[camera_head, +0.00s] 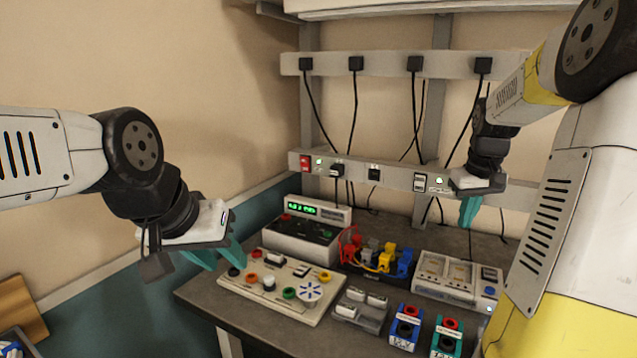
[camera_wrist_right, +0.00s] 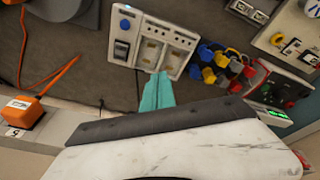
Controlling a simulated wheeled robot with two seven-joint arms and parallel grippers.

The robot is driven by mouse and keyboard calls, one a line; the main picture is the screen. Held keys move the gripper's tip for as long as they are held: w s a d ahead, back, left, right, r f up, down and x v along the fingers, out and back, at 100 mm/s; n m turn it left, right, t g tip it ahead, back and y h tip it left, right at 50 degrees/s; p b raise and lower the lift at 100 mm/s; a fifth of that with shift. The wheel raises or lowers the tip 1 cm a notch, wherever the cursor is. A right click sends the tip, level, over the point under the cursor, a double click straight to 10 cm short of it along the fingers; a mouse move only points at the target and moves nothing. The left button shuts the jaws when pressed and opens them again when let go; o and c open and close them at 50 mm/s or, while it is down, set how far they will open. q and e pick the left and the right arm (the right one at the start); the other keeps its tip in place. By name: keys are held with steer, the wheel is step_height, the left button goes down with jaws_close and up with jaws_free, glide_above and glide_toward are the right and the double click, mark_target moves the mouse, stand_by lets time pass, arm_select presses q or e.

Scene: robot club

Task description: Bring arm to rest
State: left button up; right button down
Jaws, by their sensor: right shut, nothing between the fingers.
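My right gripper (camera_head: 466,222) hangs with its teal fingers together and empty, in front of the lower wall rail and above the back right of the bench. Its closed fingers (camera_wrist_right: 157,78) show in the right wrist view, near the edge of a pale grey module. My left gripper (camera_head: 228,268) has its teal fingers spread apart. It is at the left, above the left end of the cream control panel (camera_head: 320,308), with nothing visible between the fingers. Both arms are raised off the bench.
The dark bench (camera_head: 250,326) holds a power supply (camera_head: 290,240) with a green display, colored plugs (camera_head: 385,260), the pale grey module (camera_head: 430,270), and blue and teal terminal blocks. The lower wall rail (camera_head: 393,175) carries switches. Black cables hang from the upper rail. An orange-cabled item (camera_wrist_right: 30,114) shows in the wrist view.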

steer(key=s+a+r+t, duration=0.1)
steer(key=s+a+r, duration=0.25)
steer(key=a, duration=0.25)
steer(key=s+a+r+t, duration=0.1)
steer(key=s+a+r, duration=0.1)
steer(key=s+a, duration=0.35)
steer(key=s+a+f+t+y, duration=0.1)
steer(key=s+a+y, duration=0.1)
steer(key=s+a, duration=0.7)
steer(key=s, duration=0.2)
steer(key=shift+s+a+f+t+y, duration=0.15)
steer(key=shift+s+a+t+y, duration=0.15)
steer(key=shift+a, duration=0.1)
